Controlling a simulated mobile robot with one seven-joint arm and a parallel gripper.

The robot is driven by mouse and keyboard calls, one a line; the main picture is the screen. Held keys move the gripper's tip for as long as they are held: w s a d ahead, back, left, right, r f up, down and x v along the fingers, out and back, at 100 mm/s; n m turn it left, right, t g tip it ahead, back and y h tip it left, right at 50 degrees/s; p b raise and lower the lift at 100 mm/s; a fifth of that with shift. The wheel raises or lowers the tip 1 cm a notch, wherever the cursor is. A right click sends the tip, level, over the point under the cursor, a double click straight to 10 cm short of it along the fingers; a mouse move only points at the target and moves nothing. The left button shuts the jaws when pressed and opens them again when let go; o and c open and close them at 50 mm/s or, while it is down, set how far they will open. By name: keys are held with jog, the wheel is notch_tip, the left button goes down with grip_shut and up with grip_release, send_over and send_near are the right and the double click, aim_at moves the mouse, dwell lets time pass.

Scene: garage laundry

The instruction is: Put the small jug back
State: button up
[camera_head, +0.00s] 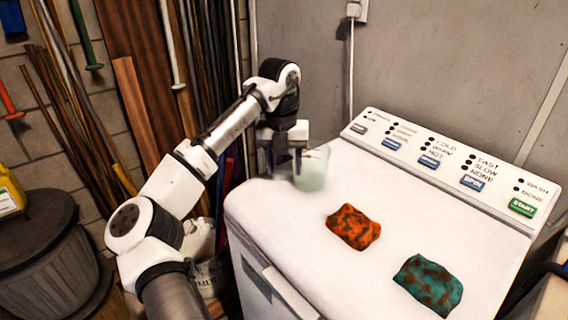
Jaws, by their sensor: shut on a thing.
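A small pale green, translucent jug (312,172) is at the back left of the white washing machine's top (285,212). My gripper (284,165) points down at the jug's left side and is shut on it. The fingers hide part of the jug's left side. I cannot tell whether the jug's base touches the machine top or is slightly above it.
An orange patterned cloth bundle (353,227) and a teal and brown one (428,285) lie on the machine top. The control panel (445,160) runs along its back. Long boards and poles (140,110) lean at the left. A dark round bin (45,245) stands at the lower left.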

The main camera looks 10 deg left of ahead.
jog(key=shift+f, duration=0.15)
jog(key=o, duration=1.3)
jog(key=r, duration=0.8)
jog(key=r+p, duration=0.1)
jog(key=r, duration=0.3)
jog(key=shift+a+r, duration=0.15)
jog(key=shift+a, duration=0.15)
